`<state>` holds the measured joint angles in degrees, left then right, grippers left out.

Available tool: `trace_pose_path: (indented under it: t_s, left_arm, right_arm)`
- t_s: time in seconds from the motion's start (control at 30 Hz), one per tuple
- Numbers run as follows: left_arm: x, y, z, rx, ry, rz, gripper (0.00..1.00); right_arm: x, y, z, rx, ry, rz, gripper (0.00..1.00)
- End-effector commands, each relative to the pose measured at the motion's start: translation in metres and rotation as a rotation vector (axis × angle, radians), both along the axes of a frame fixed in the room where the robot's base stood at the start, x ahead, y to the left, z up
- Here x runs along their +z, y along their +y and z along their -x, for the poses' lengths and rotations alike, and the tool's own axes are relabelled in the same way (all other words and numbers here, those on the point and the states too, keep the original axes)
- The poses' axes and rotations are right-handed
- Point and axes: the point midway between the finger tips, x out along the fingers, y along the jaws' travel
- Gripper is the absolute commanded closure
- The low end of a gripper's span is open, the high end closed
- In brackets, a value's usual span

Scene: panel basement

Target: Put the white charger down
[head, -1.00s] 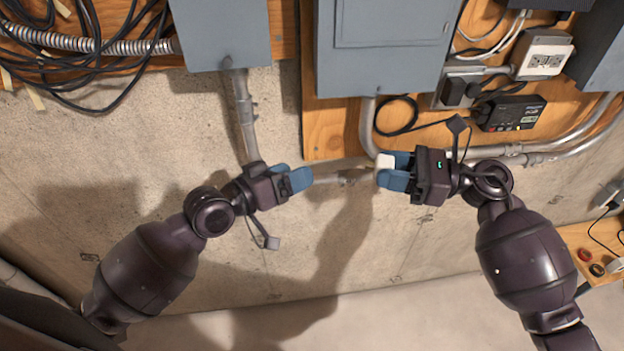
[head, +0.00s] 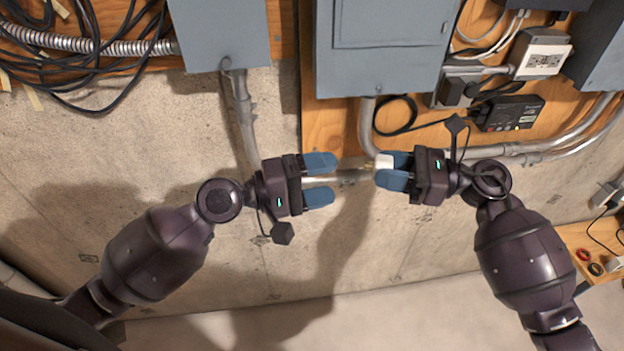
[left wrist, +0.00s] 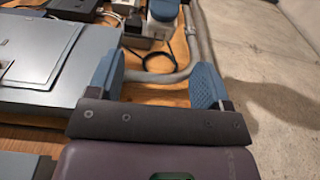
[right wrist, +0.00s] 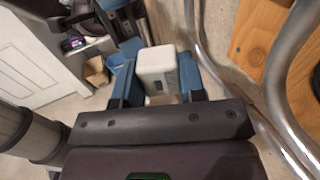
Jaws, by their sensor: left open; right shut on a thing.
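The white charger (head: 385,161) is a small white block between the blue fingers of my right gripper (head: 384,171). In the right wrist view the charger (right wrist: 157,70) is clamped between the two fingers, with its lower part hidden by the gripper body. It is held in the air in front of the concrete wall. My left gripper (head: 328,178) is open and empty, a short gap to the left of my right gripper and pointing toward it. The left wrist view shows the left gripper's fingers (left wrist: 155,78) wide apart with nothing between them.
Grey electrical boxes (head: 385,50) and metal conduits (head: 243,115) are just above the grippers. A black device (head: 510,113) and an outlet (head: 543,56) are on the plywood board at upper right. A wooden surface (head: 575,240) with small items is at right.

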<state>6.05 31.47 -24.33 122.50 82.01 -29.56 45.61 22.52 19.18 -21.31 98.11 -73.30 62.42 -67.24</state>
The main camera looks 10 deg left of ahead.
Motion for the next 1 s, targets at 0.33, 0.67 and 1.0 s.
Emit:
trace_pose_path:
  t_s: [0.33, 0.67, 1.0]
  left_arm:
    - [0.001, -0.050, -0.027, -0.001, -0.003, 0.002, 0.28]
    - [0.001, -0.083, -0.045, 0.000, -0.004, -0.001, 0.28]
    - [0.000, -0.090, -0.048, 0.000, -0.004, -0.002, 0.28]
  right_arm:
    - [0.000, 0.000, 0.000, 0.000, 0.000, 0.000, 1.00]
    - [0.000, 0.000, 0.000, 0.000, 0.000, 0.000, 1.00]
    - [0.000, 0.000, 0.000, 0.000, 0.000, 0.000, 1.00]
